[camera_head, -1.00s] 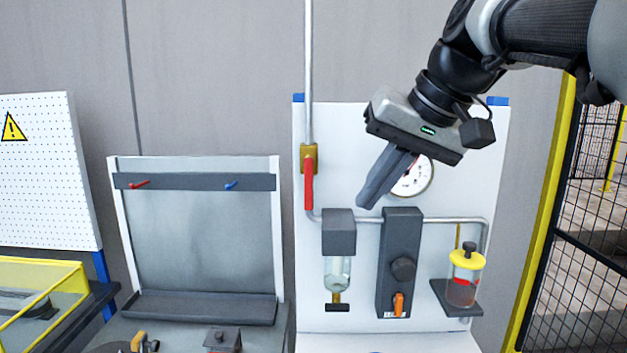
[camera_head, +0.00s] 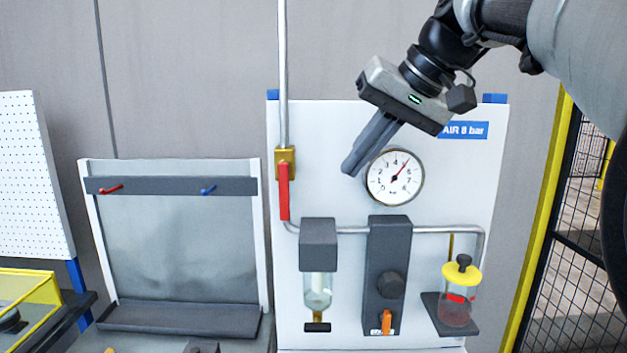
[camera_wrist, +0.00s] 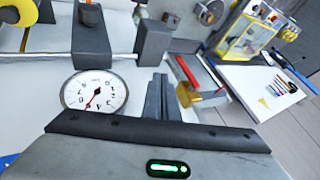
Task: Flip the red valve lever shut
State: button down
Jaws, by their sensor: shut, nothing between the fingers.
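The red valve lever (camera_head: 283,192) hangs straight down, in line with the vertical pipe, from a brass valve body (camera_head: 285,162) on the white panel. In the wrist view the red lever (camera_wrist: 187,72) and the brass valve (camera_wrist: 200,95) show just right of my fingers. My gripper (camera_head: 350,168) is shut and empty, its fingers pointing down and left. In the head view it is to the right of the lever, with a clear gap between them in the picture. In the wrist view my gripper (camera_wrist: 162,82) appears between the gauge and the lever.
A round pressure gauge (camera_head: 395,177) is just right of my fingers. Below are a filter unit (camera_head: 318,245), a dark block with a knob (camera_head: 389,250) and a yellow-lidded jar (camera_head: 460,290). A grey rack (camera_head: 180,245) stands left. A mesh fence (camera_head: 580,230) is at right.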

aim_at(284, 191)
jog(key=x, duration=0.8)
jog(key=shift+w+a+f, duration=0.1)
jog(key=shift+a+f, duration=0.05)
jog(key=shift+f, duration=0.1)
jog(key=a, duration=0.3)
jog(key=shift+w+a+f, duration=0.2)
jog(key=shift+w+f, duration=0.05)
jog(key=shift+a, duration=0.5)
jog(key=shift+f, duration=0.15)
